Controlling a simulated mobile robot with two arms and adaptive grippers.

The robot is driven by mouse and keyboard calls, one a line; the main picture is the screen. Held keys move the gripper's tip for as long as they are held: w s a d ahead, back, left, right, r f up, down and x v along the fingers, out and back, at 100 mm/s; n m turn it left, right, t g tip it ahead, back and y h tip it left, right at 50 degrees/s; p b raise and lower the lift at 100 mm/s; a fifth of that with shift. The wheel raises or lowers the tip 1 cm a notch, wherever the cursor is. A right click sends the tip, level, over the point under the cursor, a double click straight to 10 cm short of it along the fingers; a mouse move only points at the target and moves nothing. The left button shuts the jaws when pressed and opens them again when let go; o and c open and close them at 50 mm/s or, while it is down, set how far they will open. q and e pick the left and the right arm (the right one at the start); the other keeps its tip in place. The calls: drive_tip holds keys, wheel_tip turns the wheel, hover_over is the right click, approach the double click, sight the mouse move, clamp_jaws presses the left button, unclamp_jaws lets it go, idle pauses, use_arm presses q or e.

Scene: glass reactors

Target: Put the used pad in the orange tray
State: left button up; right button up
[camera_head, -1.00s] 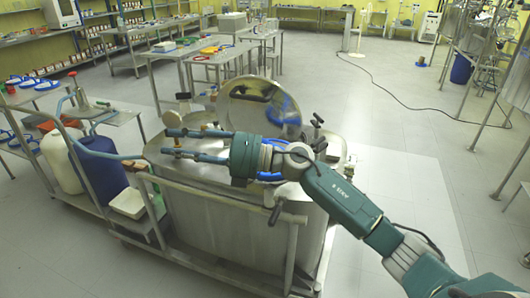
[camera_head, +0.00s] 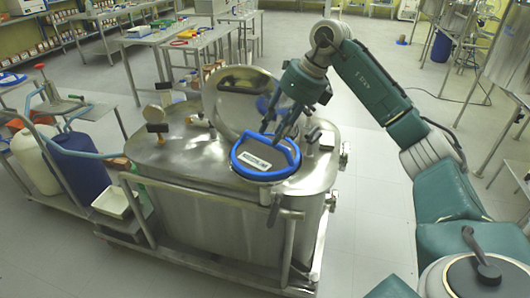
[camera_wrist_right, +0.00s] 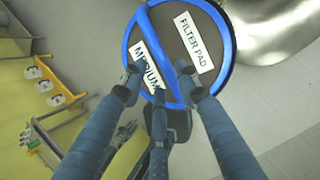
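The pad (camera_head: 264,153) is a dark disc with a blue ring and a blue handle bar. It lies over the round opening on top of the steel vessel. In the right wrist view the pad (camera_wrist_right: 180,45) carries labels reading "FILTER PAD" and "MEDIUM". My right gripper (camera_head: 279,132) points down at it from above. In the wrist view its fingers (camera_wrist_right: 158,80) are spread around the blue bar, with no clear grip on it. My left gripper is not in view.
The steel vessel (camera_head: 185,170) stands on a wheeled frame with rails. Its round lid (camera_head: 236,88) stands open behind the pad. A blue drum (camera_head: 78,165) and a white drum stand at left. Tables with coloured items are at the back.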

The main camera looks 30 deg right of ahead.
sight(267, 140)
drive_tip(key=p+x, duration=0.2)
drive_tip(key=x, duration=0.3)
drive_tip(key=shift+w, duration=0.15)
drive_tip(key=shift+w+f, duration=0.1)
drive_tip(key=shift+f, duration=0.15)
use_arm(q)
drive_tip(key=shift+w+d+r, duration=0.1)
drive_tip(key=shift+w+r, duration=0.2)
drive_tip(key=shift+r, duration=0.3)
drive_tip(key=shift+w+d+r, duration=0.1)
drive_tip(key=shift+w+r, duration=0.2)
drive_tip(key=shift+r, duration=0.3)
use_arm(e)
clamp_jaws()
